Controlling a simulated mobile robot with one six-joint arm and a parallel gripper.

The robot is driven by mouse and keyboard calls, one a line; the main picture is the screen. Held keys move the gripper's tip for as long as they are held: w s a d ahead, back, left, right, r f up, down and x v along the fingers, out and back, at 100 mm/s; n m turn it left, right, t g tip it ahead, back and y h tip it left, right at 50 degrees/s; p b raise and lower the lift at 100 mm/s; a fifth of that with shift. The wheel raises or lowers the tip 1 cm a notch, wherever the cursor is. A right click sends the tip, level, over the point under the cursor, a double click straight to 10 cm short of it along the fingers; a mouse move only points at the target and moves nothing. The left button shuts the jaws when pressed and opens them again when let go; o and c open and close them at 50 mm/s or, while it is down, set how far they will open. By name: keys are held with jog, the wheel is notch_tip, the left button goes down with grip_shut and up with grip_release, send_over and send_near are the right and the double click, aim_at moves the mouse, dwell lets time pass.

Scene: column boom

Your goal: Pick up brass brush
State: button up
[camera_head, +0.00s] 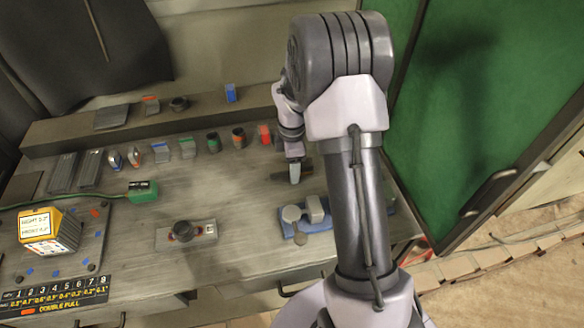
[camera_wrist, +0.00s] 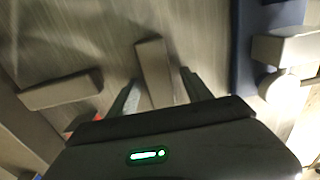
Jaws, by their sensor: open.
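My gripper (camera_head: 295,172) is low over the workbench (camera_head: 250,245), left of the blue tray. In the wrist view its fingers (camera_wrist: 160,88) are apart, with a plain grey-brown block-shaped piece (camera_wrist: 153,65) between them. This piece may be the brass brush, but no bristles show and I cannot tell for sure. I cannot tell whether the fingers touch it. A second similar oblong piece (camera_wrist: 60,91) lies to the left, outside the fingers. In the head view the pieces at my gripper are small and partly hidden by it.
A plate with a dark knob (camera_head: 182,231) and a yellow instrument (camera_head: 48,230) are left. A green door (camera_head: 480,110) stands right.

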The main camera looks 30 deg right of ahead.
grip_shut()
jog(key=shift+r, duration=0.1)
dwell(0.3)
